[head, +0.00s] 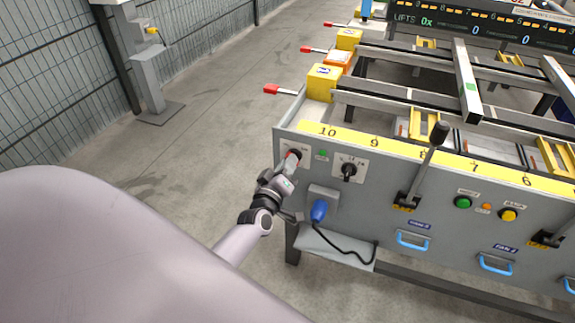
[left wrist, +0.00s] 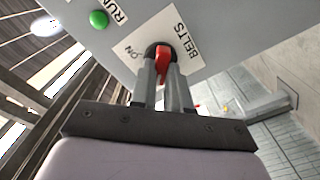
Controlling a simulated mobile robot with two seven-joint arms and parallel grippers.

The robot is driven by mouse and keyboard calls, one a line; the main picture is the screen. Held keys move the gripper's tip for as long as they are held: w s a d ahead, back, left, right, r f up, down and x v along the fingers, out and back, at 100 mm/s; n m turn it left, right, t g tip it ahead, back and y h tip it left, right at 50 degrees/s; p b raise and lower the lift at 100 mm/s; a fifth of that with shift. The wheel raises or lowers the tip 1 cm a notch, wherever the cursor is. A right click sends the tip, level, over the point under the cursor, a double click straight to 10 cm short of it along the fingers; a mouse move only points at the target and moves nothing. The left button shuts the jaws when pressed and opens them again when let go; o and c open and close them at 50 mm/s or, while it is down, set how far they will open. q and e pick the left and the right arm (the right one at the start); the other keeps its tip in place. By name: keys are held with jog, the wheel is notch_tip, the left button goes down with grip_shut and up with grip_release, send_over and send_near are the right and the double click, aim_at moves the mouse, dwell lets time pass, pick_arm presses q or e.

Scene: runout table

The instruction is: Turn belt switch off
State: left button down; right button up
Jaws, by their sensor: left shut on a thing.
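The belt switch has a red handle (left wrist: 163,62) in the middle of a white plate labelled BELTS (left wrist: 178,36) in the left wrist view. In the head view the switch is at the left end of the grey front panel, mostly behind my gripper. My left gripper (head: 287,168) is at the switch, and its two fingers (left wrist: 163,75) are shut on the red handle. The letters ON show beside the handle on the plate. My right gripper is not in view.
A green lamp (head: 323,154) and a black rotary knob (head: 349,170) are right of the switch. Below are a blue plug (head: 319,210) and its black cable. A black-handled lever (head: 439,133) stands farther right. Open floor (head: 190,130) lies left of the table.

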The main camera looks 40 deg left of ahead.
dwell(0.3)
pick_arm(q)
jog(key=c, duration=1.1)
grip_release()
jog(key=p+v, duration=0.1)
jog(key=v, duration=0.6)
jog(key=shift+s, duration=0.1)
